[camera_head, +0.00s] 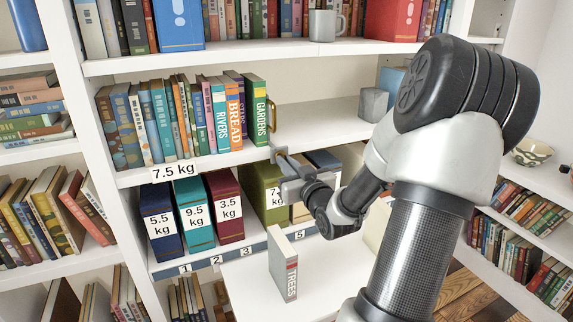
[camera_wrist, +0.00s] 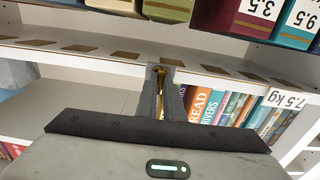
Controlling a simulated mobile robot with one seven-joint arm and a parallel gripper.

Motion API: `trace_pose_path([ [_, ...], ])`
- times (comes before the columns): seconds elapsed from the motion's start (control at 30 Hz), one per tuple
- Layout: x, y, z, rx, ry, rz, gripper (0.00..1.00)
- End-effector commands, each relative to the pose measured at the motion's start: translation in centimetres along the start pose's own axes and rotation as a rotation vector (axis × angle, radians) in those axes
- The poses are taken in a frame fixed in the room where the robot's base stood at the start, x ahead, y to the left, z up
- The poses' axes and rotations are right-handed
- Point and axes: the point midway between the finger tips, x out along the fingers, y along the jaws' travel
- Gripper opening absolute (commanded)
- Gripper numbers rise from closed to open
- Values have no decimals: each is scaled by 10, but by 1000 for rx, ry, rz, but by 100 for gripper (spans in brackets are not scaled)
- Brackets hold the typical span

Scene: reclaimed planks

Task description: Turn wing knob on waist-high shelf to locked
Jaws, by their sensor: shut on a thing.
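My gripper (camera_head: 279,155) reaches the front edge of the middle shelf (camera_head: 325,122), just right of the green GARDENS book. In the wrist view my gripper (camera_wrist: 164,74) has its two fingers close together at the shelf edge, shut on the wing knob (camera_wrist: 161,70). Only a small brownish bit of the knob shows between the fingertips. The fingers hide the rest, so I cannot tell its angle or any lock marking.
Books such as the GARDENS book (camera_head: 258,109) stand left of my gripper. Numbered binders, including a red one (camera_head: 226,231), stand below. A grey TREES book (camera_head: 283,268) stands in front, under my arm. A grey block (camera_head: 373,104) sits farther right on the shelf.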

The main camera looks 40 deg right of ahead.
Motion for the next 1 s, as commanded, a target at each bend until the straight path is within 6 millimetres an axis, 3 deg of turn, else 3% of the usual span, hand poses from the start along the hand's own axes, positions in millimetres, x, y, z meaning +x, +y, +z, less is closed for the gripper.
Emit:
trace_pose_path([
  [0.17, 0, 0, -1, -3, 1, -1, 0],
  [0.2, 0, 0, -1, -3, 1, -1, 14],
  [0.3, 0, 0, 0, -2, 1, 0, 27],
  [0.67, -6, 1, 0, -1, -1, 1, 27],
  [1.0, -68, 1, -1, -1, -3, 3, 27],
])
